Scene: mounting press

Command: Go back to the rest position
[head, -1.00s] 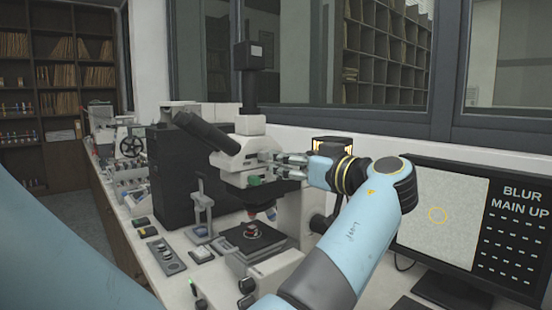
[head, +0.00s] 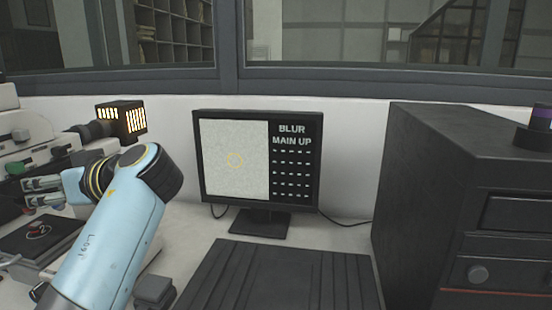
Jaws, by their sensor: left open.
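My left gripper (head: 30,191) is at the left edge of the head view, its fingers spread apart and pointing left toward the microscope (head: 22,150). I see nothing between the fingers. The microscope is cut off by the left edge, so only part of its body shows, with its dark stage and a small red-ringed piece (head: 38,231) on it. Whether the fingers touch the microscope I cannot tell. The light blue arm behind the gripper rises from the bottom left. My right gripper is not in view.
A monitor (head: 234,165) reading "BLUR MAIN UP" stands on the bench at the back. A dark ribbed mat (head: 275,280) lies in front of it. A large dark cabinet (head: 430,200) fills the right. A lit lamp housing (head: 122,120) sits behind my arm.

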